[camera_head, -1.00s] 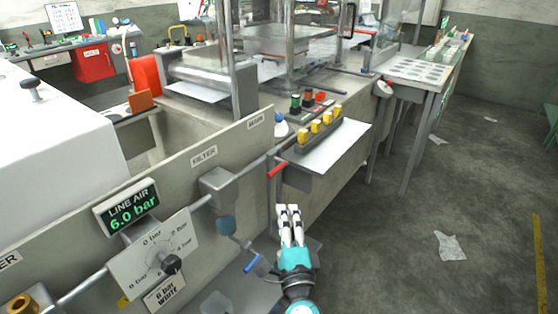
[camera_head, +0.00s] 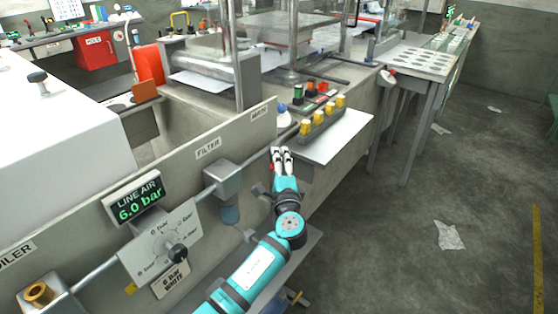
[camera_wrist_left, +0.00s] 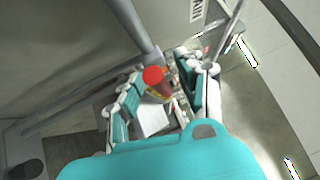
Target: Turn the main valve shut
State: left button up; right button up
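The main valve's red handle shows as a small bit of red (camera_head: 271,167) below the MAIN label (camera_head: 260,112) in the head view, mostly hidden by my left gripper (camera_head: 282,152). In the left wrist view the handle's round red end (camera_wrist_left: 153,76) lies between the two spread fingers of the left gripper (camera_wrist_left: 163,95), nearer the left one. The left gripper looks open; I cannot tell whether a finger touches the handle. The line air display (camera_head: 139,198) reads 6.0 bar. My right gripper is in neither view.
The filter (camera_head: 229,185) and regulator dial (camera_head: 161,244) sit on the panel to the left of my arm. A white shelf (camera_head: 335,138) and a row of yellow-topped parts (camera_head: 323,119) are just beyond the gripper. The floor (camera_head: 380,240) at right is mostly clear.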

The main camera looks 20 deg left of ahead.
pick_arm(q)
jog(key=shift+c, duration=0.2)
jog(key=c, duration=0.7)
grip_shut()
